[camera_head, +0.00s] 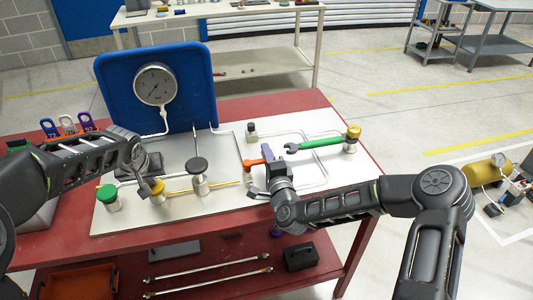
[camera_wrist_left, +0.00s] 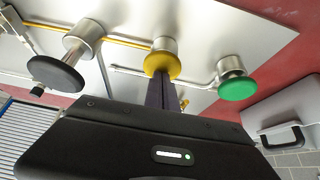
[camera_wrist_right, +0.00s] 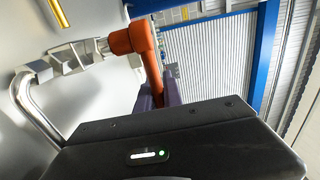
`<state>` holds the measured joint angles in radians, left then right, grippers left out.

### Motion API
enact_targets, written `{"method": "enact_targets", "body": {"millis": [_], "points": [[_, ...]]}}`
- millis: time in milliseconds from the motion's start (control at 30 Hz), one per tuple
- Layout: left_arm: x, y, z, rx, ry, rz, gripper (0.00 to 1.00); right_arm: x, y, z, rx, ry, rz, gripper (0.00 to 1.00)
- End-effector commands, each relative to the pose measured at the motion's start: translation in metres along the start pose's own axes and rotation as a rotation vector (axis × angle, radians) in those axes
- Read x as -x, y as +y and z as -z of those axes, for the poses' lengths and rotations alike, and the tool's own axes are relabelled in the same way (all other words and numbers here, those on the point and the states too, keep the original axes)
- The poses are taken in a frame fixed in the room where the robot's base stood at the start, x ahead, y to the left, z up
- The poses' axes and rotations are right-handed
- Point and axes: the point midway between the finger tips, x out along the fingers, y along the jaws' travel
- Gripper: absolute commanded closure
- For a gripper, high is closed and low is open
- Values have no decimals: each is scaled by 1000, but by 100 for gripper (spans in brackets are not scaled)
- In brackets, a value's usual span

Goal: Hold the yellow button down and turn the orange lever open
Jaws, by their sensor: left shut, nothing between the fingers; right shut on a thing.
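The yellow button (camera_head: 158,187) stands on a metal post on the white panel. It also shows in the left wrist view (camera_wrist_left: 162,66). My left gripper (camera_wrist_left: 168,97) is shut and empty, its tips at the yellow cap and seemingly touching it; whether the cap is pressed down I cannot tell. In the head view my left gripper (camera_head: 147,188) is just left of the button. The orange lever (camera_head: 254,162) is on a pipe valve right of the buttons. In the right wrist view the lever (camera_wrist_right: 128,39) runs down between the fingers of my right gripper (camera_wrist_right: 158,96), which is shut on it.
A green button (camera_head: 107,193) and a black button (camera_head: 197,164) flank the yellow one. A green-handled wrench (camera_head: 318,143) lies right of the lever, near a brass-topped fitting (camera_head: 353,133). A gauge (camera_head: 155,84) on a blue board stands behind. Pipes cross the panel.

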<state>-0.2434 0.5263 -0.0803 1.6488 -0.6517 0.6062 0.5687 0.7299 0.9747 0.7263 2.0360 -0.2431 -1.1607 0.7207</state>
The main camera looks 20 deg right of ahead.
Motion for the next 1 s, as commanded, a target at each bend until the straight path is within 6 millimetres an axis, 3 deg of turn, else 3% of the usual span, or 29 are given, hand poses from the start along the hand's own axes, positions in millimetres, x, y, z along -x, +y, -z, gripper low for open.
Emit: {"method": "enact_targets", "body": {"millis": [567, 1000], "points": [[-1, 0, -1, 0, -3, 1, 100, -3, -1, -1, -2, -41, 5, 100], [-1, 0, -1, 0, -3, 1, 100, -20, -3, -12, -5, -310, 9, 100]]}}
